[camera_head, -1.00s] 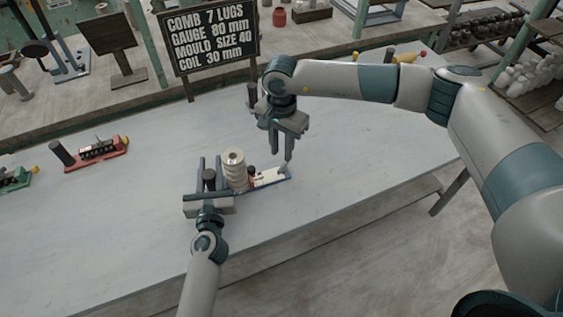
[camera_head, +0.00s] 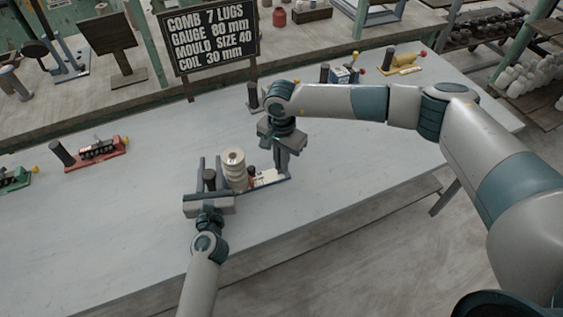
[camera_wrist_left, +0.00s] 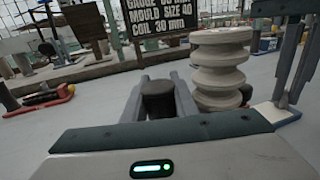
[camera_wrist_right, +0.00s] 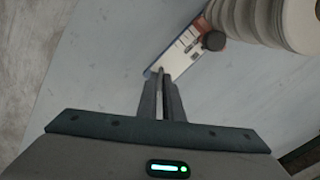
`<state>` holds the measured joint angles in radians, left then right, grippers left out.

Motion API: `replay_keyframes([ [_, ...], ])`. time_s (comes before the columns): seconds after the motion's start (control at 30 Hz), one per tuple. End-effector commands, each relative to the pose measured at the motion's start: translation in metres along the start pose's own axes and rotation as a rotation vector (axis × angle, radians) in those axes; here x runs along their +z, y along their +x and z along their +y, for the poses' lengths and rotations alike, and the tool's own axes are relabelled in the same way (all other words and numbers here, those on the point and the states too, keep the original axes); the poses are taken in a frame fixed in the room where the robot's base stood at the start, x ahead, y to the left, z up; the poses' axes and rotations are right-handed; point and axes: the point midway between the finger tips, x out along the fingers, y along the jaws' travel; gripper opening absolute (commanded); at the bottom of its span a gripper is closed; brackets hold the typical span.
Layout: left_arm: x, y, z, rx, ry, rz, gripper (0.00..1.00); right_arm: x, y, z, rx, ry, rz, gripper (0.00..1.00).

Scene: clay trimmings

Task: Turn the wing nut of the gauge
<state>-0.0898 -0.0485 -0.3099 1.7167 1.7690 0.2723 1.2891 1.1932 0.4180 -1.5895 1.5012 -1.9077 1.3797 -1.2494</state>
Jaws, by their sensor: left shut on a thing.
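The gauge (camera_head: 268,178) is a narrow blue base with a white scale, a dark upright handle (camera_wrist_left: 157,97) and a dark round knob (camera_wrist_right: 214,41). A pale ribbed piece (camera_head: 234,168) stands beside the handle. My left gripper (camera_head: 210,166) is shut on the handle. My right gripper (camera_head: 282,168) points down at the scale's far end from the handle. In the right wrist view its fingers (camera_wrist_right: 160,90) are close together, with a thin grey upright piece between them. I cannot tell whether they grip it. No wing shape shows clearly.
A red gauge-like tool (camera_head: 100,152) and a green one (camera_head: 14,180) lie at the left. A yellow one (camera_head: 402,66) and a blue one (camera_head: 342,76) stand at the back right. A black sign (camera_head: 211,40) stands behind. The table's front (camera_head: 330,215) is clear.

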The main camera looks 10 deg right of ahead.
Motion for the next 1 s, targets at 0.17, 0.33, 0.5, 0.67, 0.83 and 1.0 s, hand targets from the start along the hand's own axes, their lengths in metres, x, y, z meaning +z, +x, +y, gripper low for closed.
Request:
replay_keyframes([
  [0.17,-0.0009,-0.0004,-0.0004,-0.001,0.0,0.001,0.0,-0.0001,-0.0003,-0.0001,0.0,0.002,0.0,0.0],
  [0.33,-0.0009,-0.0004,-0.0004,-0.001,0.0,0.002,0.0,0.0,-0.0004,-0.0003,0.0,0.02,0.0,0.0],
  [0.5,-0.001,-0.0004,-0.0004,-0.001,0.0,0.002,0.0,0.0,-0.0004,-0.0007,-0.001,0.074,0.0,0.0],
  [0.67,-0.001,-0.0004,-0.0003,-0.001,0.0,0.002,0.0,0.0001,-0.0004,-0.0012,0.0,0.162,0.0,0.0],
  [0.83,-0.001,-0.0004,-0.0004,-0.001,0.0,0.002,0.0,0.0,-0.0004,-0.0019,-0.001,0.293,-0.001,0.0],
  [1.0,-0.001,-0.0004,-0.0004,-0.001,0.0,0.002,0.0,-0.0003,-0.0009,-0.0032,-0.002,0.45,-0.002,0.0],
])
